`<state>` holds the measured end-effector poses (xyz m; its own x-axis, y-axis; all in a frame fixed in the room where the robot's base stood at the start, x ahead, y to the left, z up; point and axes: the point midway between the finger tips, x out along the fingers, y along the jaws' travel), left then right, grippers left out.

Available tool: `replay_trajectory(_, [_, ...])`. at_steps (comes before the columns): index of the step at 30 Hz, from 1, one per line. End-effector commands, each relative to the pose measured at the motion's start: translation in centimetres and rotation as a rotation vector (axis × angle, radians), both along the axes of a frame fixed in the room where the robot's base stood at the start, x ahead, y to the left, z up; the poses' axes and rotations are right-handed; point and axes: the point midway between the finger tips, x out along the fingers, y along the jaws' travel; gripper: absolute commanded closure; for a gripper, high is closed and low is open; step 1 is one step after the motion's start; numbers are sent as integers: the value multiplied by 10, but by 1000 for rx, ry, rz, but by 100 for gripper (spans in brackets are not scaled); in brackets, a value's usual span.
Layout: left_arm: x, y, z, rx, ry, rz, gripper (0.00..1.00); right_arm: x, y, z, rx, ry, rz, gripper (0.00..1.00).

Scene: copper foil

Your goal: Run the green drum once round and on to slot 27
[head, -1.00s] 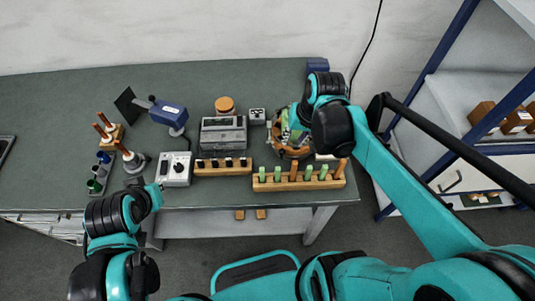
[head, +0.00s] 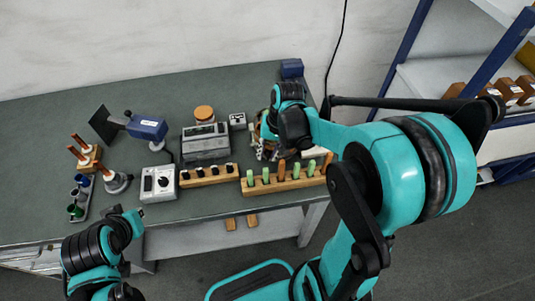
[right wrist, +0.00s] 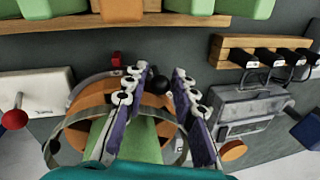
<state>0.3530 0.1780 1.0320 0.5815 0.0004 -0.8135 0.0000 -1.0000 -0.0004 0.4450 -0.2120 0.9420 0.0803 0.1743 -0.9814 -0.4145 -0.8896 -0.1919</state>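In the right wrist view a round orange-brown drum (right wrist: 85,103) with pale green faces (right wrist: 147,140) sits inside a metal hoop. A black ball knob (right wrist: 160,80) shows beyond it. My right gripper (right wrist: 161,72) is over the drum, its two fingers spread with a gap and nothing visibly gripped; whether they touch the drum or knob I cannot tell. In the head view my right gripper (head: 267,150) and arm hide most of the drum. My left gripper (head: 138,213) is at the table's front edge, its fingers too small to read. I cannot make out slot numbers.
A wooden rack (head: 284,185) with green and orange pegs stands in front of the drum. To its left are a rack with black-topped pieces (head: 208,177), a grey instrument (head: 205,143), a white dial box (head: 158,184) and a blue device (head: 147,128). The table's back left is clear.

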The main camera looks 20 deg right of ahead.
Motion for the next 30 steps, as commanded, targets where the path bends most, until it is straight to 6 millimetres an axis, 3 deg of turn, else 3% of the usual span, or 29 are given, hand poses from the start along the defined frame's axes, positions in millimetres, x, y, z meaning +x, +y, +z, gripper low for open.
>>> replay_trajectory(7, [0,0,0,0,0,0,100,0,0,0,0,0,0,76])
replay_trajectory(10, [0,0,0,0,0,0,100,0,0,0,0,0,0,100])
replay_trajectory(22, [0,0,1,0,0,0,100,2,3,0,0,-1,-28,100])
replay_trajectory(30, [0,0,2,0,0,0,100,14,13,0,0,-1,-173,100])
